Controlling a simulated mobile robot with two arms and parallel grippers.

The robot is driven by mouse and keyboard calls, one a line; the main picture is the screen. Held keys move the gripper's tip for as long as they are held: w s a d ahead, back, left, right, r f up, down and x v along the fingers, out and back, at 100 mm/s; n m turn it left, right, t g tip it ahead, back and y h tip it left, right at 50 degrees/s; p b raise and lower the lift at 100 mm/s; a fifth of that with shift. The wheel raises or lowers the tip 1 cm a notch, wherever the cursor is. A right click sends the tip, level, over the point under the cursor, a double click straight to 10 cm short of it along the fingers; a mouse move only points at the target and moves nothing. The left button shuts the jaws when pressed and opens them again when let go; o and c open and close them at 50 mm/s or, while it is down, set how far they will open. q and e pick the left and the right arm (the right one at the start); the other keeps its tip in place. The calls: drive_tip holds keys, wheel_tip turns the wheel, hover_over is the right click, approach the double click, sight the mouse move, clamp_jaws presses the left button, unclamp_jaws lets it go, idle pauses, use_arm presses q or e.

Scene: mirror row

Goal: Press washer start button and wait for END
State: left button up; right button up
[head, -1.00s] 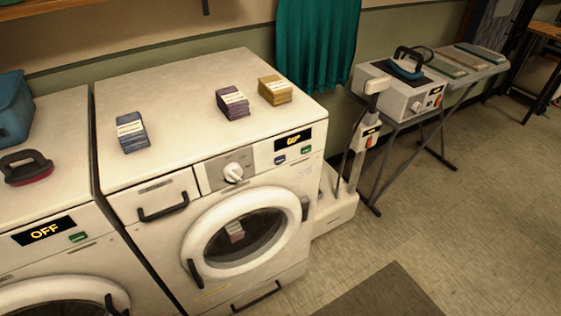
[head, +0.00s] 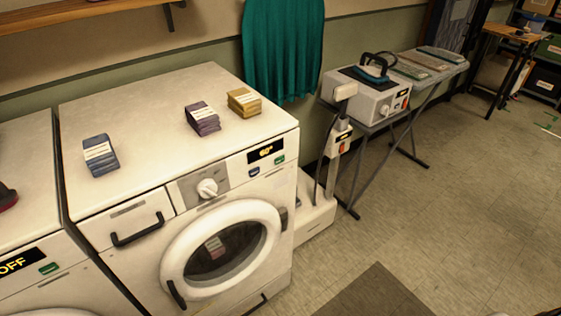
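The white washer (head: 130,178) stands at the centre left, its round door (head: 222,254) shut. A small striped bundle (head: 214,247) shows through the door glass. Its display (head: 266,151) reads what looks like "60°" in yellow. Below the display are a blue button (head: 253,171) and a green button (head: 281,161); their labels are too small to read. A white dial (head: 207,188) sits on the grey panel left of them. Neither of my grippers is in view.
Blue (head: 100,155), purple (head: 202,118) and yellow (head: 244,102) stacks lie on the washer's top. A second machine at left shows "OFF" (head: 14,265). An ironing station (head: 372,92) stands at the right.

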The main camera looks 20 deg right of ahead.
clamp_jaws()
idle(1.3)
